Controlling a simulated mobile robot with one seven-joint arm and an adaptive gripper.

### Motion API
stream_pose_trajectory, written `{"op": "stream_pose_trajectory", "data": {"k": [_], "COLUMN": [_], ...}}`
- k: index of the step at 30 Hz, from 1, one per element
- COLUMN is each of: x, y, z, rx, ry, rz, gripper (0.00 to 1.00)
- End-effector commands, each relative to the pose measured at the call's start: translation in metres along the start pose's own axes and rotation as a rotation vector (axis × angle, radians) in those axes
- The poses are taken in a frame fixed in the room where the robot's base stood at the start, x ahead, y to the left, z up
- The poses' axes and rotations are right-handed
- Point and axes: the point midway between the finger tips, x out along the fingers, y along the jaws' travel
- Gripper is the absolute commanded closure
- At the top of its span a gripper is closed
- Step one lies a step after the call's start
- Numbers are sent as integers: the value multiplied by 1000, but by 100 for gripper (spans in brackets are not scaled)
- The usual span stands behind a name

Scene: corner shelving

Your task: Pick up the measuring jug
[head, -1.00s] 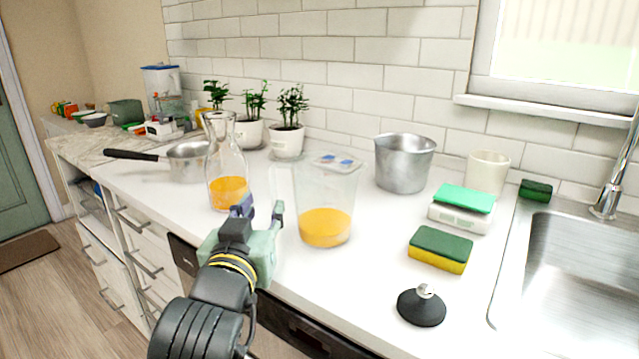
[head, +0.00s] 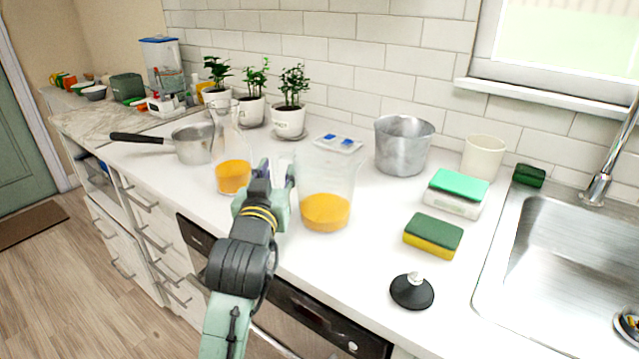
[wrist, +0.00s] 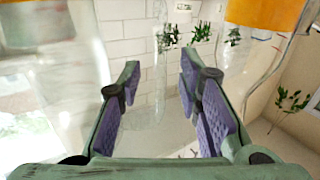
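The measuring jug (head: 327,185) is a clear, wide vessel with orange liquid in its lower part. It stands upright on the white counter in the head view. My gripper (head: 273,178) is just left of it, between it and a narrow-necked glass carafe (head: 232,165) with orange liquid. In the wrist view, which looks upside down, my gripper (wrist: 160,95) has its purple-padded fingers apart, with nothing held between them.
A saucepan (head: 192,143) and potted plants (head: 289,120) stand behind on the left.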

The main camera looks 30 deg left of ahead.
Motion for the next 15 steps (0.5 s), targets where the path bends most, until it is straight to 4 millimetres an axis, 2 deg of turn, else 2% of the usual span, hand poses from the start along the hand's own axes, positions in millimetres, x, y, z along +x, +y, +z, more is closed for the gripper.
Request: {"op": "stream_pose_trajectory", "data": {"k": [6,15], "x": [0,0], "y": [0,0], "z": [0,0], "rx": [0,0], "ry": [0,0], "rz": [0,0], "gripper": [69,89]}}
